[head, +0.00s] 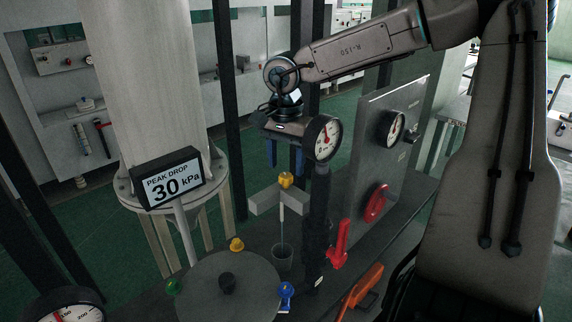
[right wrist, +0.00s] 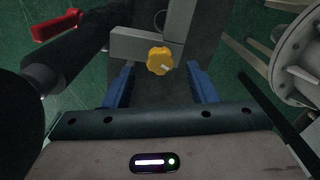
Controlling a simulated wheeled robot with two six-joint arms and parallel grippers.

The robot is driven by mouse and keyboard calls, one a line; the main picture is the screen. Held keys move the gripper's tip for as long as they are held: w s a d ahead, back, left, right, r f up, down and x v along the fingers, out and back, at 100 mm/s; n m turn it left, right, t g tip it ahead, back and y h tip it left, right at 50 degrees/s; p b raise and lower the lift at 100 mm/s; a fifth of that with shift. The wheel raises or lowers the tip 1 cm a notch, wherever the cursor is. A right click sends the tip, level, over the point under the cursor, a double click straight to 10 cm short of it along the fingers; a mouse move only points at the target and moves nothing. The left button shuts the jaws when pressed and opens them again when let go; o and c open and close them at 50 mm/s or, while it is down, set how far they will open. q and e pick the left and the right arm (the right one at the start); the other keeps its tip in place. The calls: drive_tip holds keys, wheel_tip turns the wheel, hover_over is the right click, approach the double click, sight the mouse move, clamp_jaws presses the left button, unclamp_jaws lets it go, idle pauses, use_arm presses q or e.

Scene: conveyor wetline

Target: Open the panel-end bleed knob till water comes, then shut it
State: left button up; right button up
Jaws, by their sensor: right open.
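The yellow bleed knob (head: 286,180) sits on top of a grey block (head: 265,201) beside the black pipe. A thin pale line, which may be water, runs from the block down to a grey cup (head: 283,258). My right gripper (head: 285,167) is just above the knob, pointing down, its blue fingers apart and empty. In the right wrist view the knob (right wrist: 160,61) shows between the two fingers, beyond their tips and with a pale pointer mark; no contact shows. My left gripper is not in view.
A gauge (head: 322,138) stands close right of my gripper. The grey panel (head: 362,150) carries another gauge and a red handle (head: 376,203). A red lever (head: 340,244) and orange handle (head: 361,285) are lower right. A display (head: 168,178) reads peak drop 30 kPa.

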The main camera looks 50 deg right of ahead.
sight(286, 175)
wheel_tip(286, 175, down, 3)
drive_tip(key=shift+r, duration=0.15)
drive_tip(key=c, duration=1)
drive_tip(key=shift+f+m+b, duration=0.2)
drive_tip(key=shift+m+b, duration=0.7)
drive_tip(key=shift+b, duration=0.15)
drive_tip(key=m+b, duration=0.3)
drive_tip(key=shift+m, duration=0.4)
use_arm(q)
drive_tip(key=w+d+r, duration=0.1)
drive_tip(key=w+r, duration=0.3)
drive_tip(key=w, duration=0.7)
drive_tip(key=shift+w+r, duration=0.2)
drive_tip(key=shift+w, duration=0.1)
use_arm(e)
drive_tip(key=shift+r+m, duration=0.15)
drive_tip(key=shift+m, duration=0.15)
